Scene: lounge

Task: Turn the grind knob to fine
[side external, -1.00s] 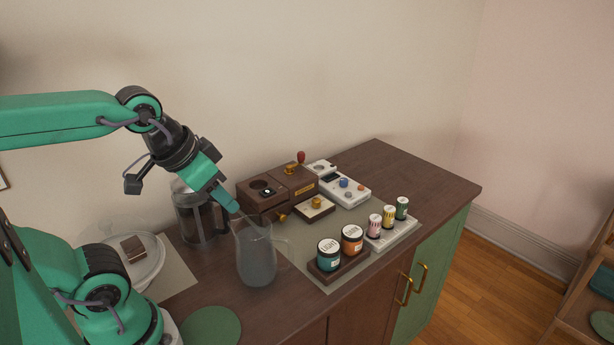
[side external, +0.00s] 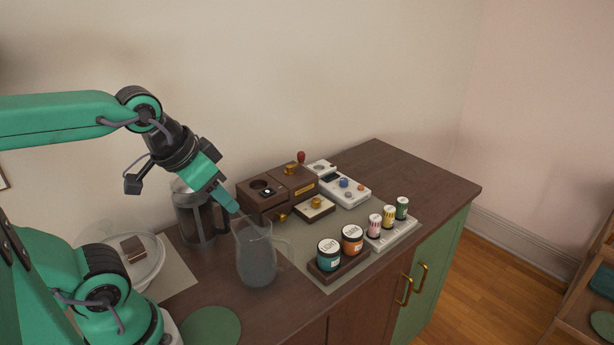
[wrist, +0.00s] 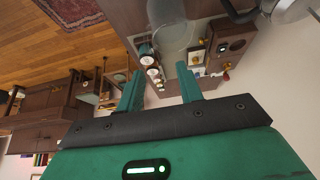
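A brown wooden grinder box (side external: 262,207) stands at the back of the counter with a round opening on top. Brass knobs show on it, one low on its front (side external: 282,217) and one on top (side external: 291,168). A cream-topped block with another brass knob (side external: 316,203) sits in front of it. I cannot read which knob is the grind knob. My gripper (side external: 229,204) is tilted down in the air, near the rim of a clear jug (side external: 257,262) and left of the box, touching no knob. In the wrist view its two fingers (wrist: 159,90) are apart with nothing between them.
A French press (side external: 203,218) stands behind the jug. Jars (side external: 328,256) and small tins (side external: 375,226) line the front. The counter's back right is clear.

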